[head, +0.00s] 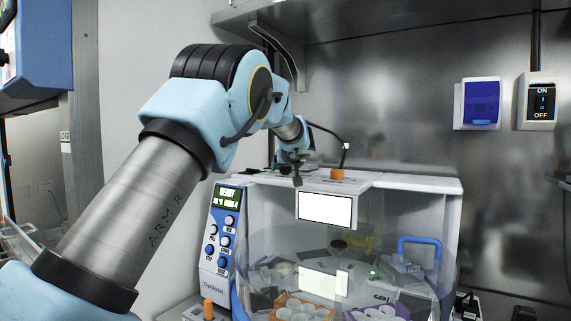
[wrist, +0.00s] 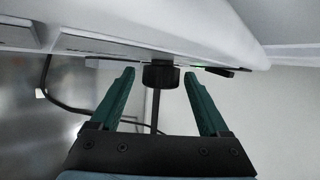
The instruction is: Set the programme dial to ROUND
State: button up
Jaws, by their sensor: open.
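A short black knob (wrist: 160,75), apparently the programme dial, stands out from the machine's white top (wrist: 150,30). It sits between the tips of my gripper (wrist: 159,78) in the wrist view, with a gap on each side. My two green fingers are apart and hold nothing. In the head view my gripper (head: 296,178) points down over the rear top of the white machine (head: 400,183); the knob cannot be made out there. No dial marking or ROUND label is readable in either view.
A blue panel (head: 222,245) with a lit display and several knobs faces front left. An orange-based cable fitting (head: 338,174) stands right of my gripper. A clear drum (head: 400,265) with coloured racks is below. A metal shelf (head: 300,15) hangs above.

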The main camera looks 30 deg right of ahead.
grip_shut()
dwell(0.7)
